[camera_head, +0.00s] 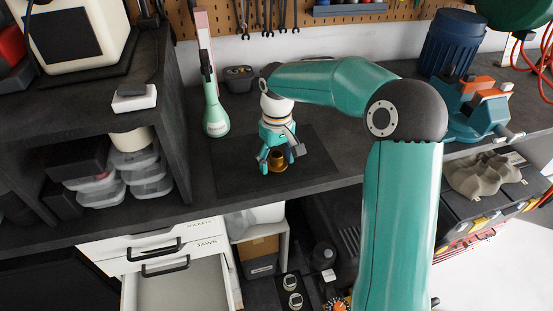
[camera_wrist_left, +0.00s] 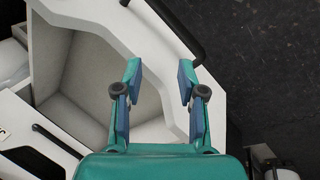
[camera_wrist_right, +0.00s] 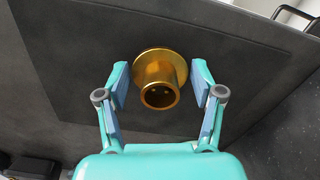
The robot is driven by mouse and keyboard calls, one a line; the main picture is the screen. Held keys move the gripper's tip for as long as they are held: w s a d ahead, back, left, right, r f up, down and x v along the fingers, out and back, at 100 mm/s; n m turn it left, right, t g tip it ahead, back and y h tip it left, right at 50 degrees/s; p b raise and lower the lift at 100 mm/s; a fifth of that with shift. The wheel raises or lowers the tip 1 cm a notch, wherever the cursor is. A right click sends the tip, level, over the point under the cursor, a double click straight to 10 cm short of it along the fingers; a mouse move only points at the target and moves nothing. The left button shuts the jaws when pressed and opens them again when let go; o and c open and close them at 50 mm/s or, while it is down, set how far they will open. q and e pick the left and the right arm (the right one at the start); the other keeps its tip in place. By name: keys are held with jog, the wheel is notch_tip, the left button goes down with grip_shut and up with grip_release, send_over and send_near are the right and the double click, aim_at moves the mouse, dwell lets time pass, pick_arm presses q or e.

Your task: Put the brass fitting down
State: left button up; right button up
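The brass fitting (camera_head: 278,161) is a gold flanged tube on the dark mat (camera_head: 235,180) on the workbench. It also shows in the right wrist view (camera_wrist_right: 160,82), flange against the mat and open end toward the camera. My right gripper (camera_head: 278,160) points down over it. Its fingers (camera_wrist_right: 160,85) are open on either side of the fitting, with a visible gap on both sides. My left gripper (camera_wrist_left: 160,75) is open and empty, above the open white drawer (camera_wrist_left: 85,90) in the left wrist view. It does not show in the head view.
A vise (camera_head: 478,105) is at the right. A shelf with stacked clear boxes (camera_head: 135,170) is at the left. The bare mat around the fitting is clear.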

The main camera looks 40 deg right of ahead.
aim_at(277, 155)
jog(key=shift+o, duration=0.7)
notch_tip(277, 155, up, 12)
jog(key=shift+r+p, duration=0.15)
jog(key=shift+p, duration=0.15)
dwell(0.3)
